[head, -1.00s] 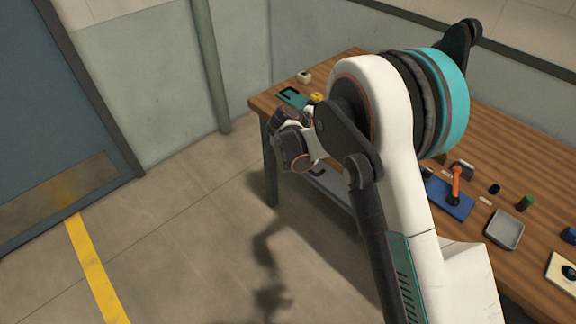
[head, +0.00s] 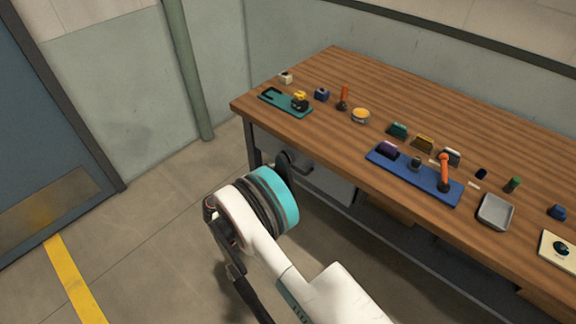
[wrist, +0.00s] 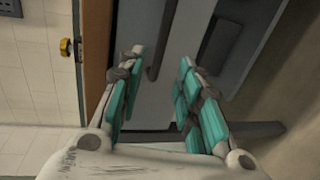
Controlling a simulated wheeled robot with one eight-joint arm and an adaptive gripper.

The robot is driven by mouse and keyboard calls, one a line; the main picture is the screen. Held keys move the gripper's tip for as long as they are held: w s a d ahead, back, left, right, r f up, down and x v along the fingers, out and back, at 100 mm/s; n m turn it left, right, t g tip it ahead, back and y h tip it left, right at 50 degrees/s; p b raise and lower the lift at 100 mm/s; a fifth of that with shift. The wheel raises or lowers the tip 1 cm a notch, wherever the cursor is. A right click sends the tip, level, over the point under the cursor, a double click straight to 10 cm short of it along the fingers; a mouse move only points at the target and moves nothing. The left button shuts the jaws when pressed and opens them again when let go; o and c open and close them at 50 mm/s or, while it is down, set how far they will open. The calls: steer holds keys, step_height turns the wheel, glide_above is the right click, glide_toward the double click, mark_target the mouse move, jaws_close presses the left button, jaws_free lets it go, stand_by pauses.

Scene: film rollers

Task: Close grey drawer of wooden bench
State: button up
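The wooden bench (head: 455,110) stands at the right of the head view. Its grey drawer (head: 328,184) is under the left part of the top, partly hidden by my arm. How far it stands out is hard to tell. In the wrist view the drawer's grey front (wrist: 185,25) lies ahead, with a dark bar-like handle (wrist: 163,38) on it. My gripper (wrist: 163,62) is open and empty there, its teal-padded fingers apart and the handle beyond and between them. Contact cannot be told. In the head view my arm hides the gripper.
The bench top's wooden edge (wrist: 97,55) runs close to the left finger in the wrist view. A blue tray (head: 400,173), a grey dish (head: 495,212) and several small parts sit on top. A blue door (head: 50,120) is at the left; the floor between is clear.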

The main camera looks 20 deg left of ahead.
mark_target(287, 164)
steer(key=b+x, duration=0.2)
steer(key=x, duration=0.8)
steer(key=shift+w+b, duration=0.1)
steer(key=shift+b, duration=0.3)
jaws_close()
